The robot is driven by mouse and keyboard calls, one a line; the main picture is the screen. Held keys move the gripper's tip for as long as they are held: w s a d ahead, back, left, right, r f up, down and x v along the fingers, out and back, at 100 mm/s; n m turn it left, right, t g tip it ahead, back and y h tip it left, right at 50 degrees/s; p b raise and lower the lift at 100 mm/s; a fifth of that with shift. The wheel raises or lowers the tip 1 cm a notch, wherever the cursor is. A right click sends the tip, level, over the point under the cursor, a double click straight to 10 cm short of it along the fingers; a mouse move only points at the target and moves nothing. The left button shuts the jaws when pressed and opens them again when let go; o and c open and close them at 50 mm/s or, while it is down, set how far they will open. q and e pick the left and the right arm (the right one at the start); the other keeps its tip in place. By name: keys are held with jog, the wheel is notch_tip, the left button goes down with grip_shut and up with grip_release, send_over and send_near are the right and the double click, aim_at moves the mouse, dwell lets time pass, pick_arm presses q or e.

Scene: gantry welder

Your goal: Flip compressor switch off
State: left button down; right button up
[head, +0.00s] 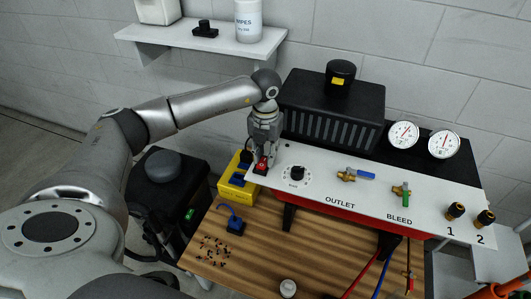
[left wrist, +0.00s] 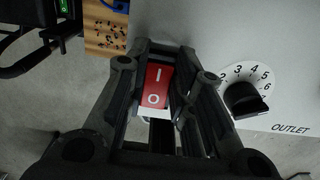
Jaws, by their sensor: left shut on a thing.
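The compressor switch (left wrist: 156,86) is a red rocker marked I and O, set in the white panel. It sits between my left gripper's fingers in the left wrist view. It also shows as a small red patch at the panel's left end in the head view (head: 262,165). My left gripper (head: 264,150) points down at the switch, with its fingers close on either side of it, shut on it. Which side of the rocker is pressed in, I cannot tell. My right gripper is in neither view.
Right of the switch are a black dial (head: 297,173), a blue-handled outlet valve (head: 356,174), a green-handled bleed valve (head: 402,193) and two gauges (head: 403,134). A black vented box (head: 333,105) stands behind the panel. A yellow box (head: 236,188) is close by on the wooden table (head: 262,255).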

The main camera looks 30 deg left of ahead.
pick_arm(q)
jog(key=shift+s+f+t+b, duration=0.1)
jog(key=shift+t+b, duration=0.3)
jog(key=t+b, duration=0.1)
jog(key=b, duration=0.1)
jog(key=t+b, duration=0.1)
jog(key=b, duration=0.1)
jog(key=shift+s+y, duration=0.25)
jog(key=shift+y, duration=0.15)
jog(key=shift+s+d+r+t+b, duration=0.1)
jog(key=shift+r+t+b, duration=0.2)
jog(key=shift+t+b, duration=0.4)
jog(key=shift+r, duration=0.1)
jog(key=c, duration=1.2)
grip_release()
jog(key=shift+c, duration=0.2)
